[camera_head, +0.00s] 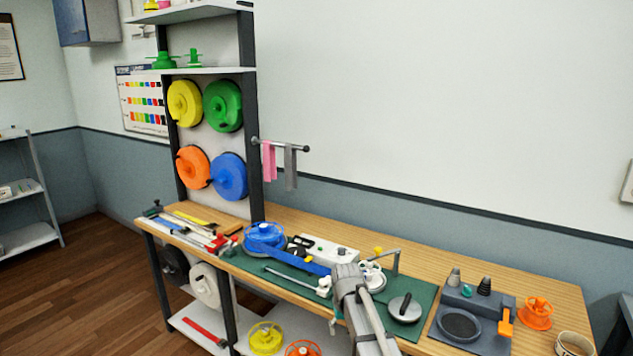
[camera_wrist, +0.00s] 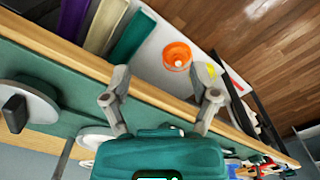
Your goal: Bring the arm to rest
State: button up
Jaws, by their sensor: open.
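My gripper (camera_wrist: 160,84) shows in the wrist view with its two fingers spread apart and nothing between them. The wooden front edge of the bench (camera_wrist: 62,55) runs behind the fingers, with the lower shelf beyond it. In the head view my grey arm (camera_head: 352,292) reaches over the front of the bench (camera_head: 283,219), near the green mat (camera_head: 425,294). The fingers cannot be made out clearly there.
A blue reel (camera_head: 264,237) with a blue strap and a white device (camera_head: 322,250) stand close left of my arm. An orange reel (camera_wrist: 177,55) lies below the bench edge.

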jog(key=s+d+m, duration=0.1)
jog(key=s+d, duration=0.3)
jog(key=s, duration=0.5)
jog(key=s+d, duration=0.5)
jog(key=s, duration=0.4)
jog(key=shift+m, duration=0.4)
jog(key=shift+s+d, duration=0.1)
jog(key=shift+d, duration=0.05)
